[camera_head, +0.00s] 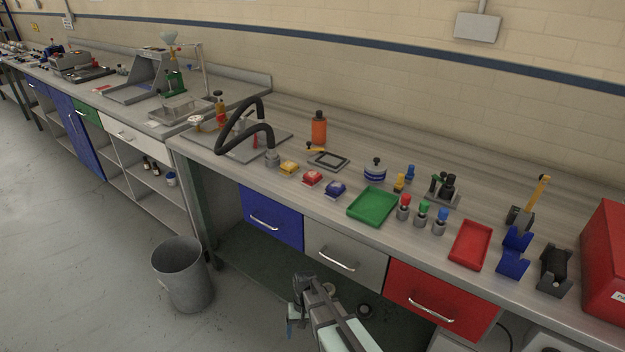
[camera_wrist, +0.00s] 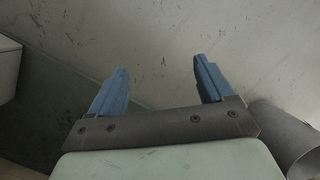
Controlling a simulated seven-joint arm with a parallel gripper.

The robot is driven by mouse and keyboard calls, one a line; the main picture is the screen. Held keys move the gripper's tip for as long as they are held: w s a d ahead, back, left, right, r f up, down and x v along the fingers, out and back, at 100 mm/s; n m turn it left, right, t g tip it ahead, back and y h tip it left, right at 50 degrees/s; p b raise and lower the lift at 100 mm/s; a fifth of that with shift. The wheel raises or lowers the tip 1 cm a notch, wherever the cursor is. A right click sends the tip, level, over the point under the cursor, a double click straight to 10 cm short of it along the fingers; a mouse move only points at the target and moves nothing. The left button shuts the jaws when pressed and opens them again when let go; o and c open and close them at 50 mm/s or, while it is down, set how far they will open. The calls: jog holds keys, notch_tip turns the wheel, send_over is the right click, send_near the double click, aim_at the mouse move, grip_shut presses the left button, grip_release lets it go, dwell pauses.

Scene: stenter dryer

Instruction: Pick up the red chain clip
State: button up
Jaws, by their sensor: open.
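The red chain clip (camera_head: 312,178) looks like a small red block and sits on the bench top, between a yellow clip (camera_head: 289,168) and a blue clip (camera_head: 335,188). My gripper (camera_head: 296,304) is in front of the bench, below the drawers and well apart from the red clip. In the wrist view my gripper (camera_wrist: 160,78) shows two blue fingers spread wide with nothing between them.
A green tray (camera_head: 373,207), a red tray (camera_head: 469,245) and several colored-top cylinders stand right of the clips. A black frame (camera_head: 328,160) and an orange bottle (camera_head: 319,129) are behind. Blue (camera_head: 270,219), grey and red drawers front the bench. A bin (camera_head: 181,272) stands on the floor.

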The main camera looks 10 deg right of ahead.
jog(key=w+a+r+t+y, duration=0.1)
jog(key=w+a+r, duration=0.4)
jog(key=w+r, duration=0.3)
jog(key=w+a+r+t, duration=0.1)
jog(key=w+a+r, duration=0.5)
jog(key=w, duration=0.3)
jog(key=w+a+r+t+y, duration=0.1)
jog(key=w+a+r, duration=0.4)
jog(key=r, duration=0.5)
jog(key=w+a+r+t+y, duration=0.1)
jog(key=w+a+r, duration=0.45)
jog(key=r, duration=0.35)
notch_tip(320, 180, up, 20)
jog(key=r+m+g+h, duration=0.1)
jog(key=m+h, duration=0.3)
jog(key=m, duration=0.5)
send_over(313, 174)
notch_tip(313, 174, down, 8)
jog(key=shift+d+r, duration=0.1)
jog(key=shift+d, duration=0.05)
jog(key=shift+w+a+f, duration=0.1)
jog(key=shift+f, duration=1.3)
jog(key=shift+a+f, duration=0.1)
jog(key=shift+f, duration=1.3)
